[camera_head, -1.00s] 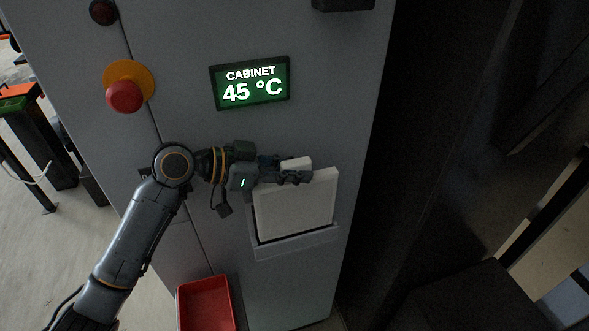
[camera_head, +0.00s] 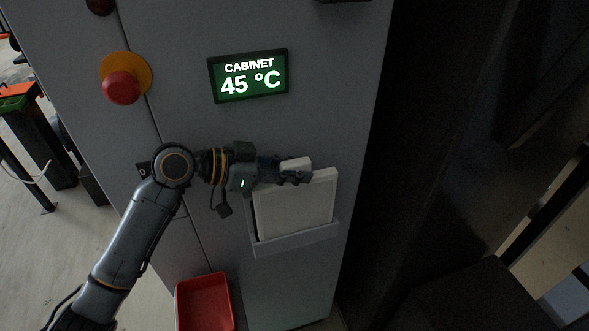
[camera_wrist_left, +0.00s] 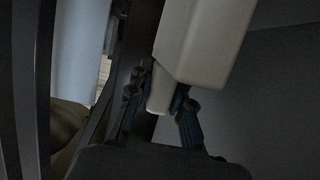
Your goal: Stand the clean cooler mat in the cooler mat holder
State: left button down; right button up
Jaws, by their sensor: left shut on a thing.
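The clean cooler mat (camera_head: 295,207) is a pale, flat square panel standing upright against the grey cabinet. Its lower edge is inside the cooler mat holder (camera_head: 296,240), a shallow grey pocket on the cabinet face. My left gripper (camera_head: 297,172) is at the mat's upper left and is shut on a pale tab there. In the left wrist view the gripper's fingers (camera_wrist_left: 163,105) close around this tab, with the pale mat (camera_wrist_left: 203,40) above it. The holder's inside and the mat's bottom edge are hidden. My right gripper is not in view.
The cabinet carries a lit display (camera_head: 249,77) reading 45 °C and a red stop button (camera_head: 122,87) on a yellow base. A red bin (camera_head: 205,303) stands below, left of the holder. A dark structure fills the right side.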

pick_arm(q)
jog(key=c, duration=1.4)
grip_release()
jog(key=shift+f, duration=0.2)
jog(key=shift+o, duration=1.4)
jog(key=shift+f, duration=0.1)
jog(key=shift+a, duration=0.1)
jog(key=shift+r+v, duration=0.1)
jog(key=shift+v, duration=1.9)
jog(key=shift+r+v, duration=0.15)
jog(key=shift+v, duration=1.85)
jog(key=shift+s+f, duration=0.1)
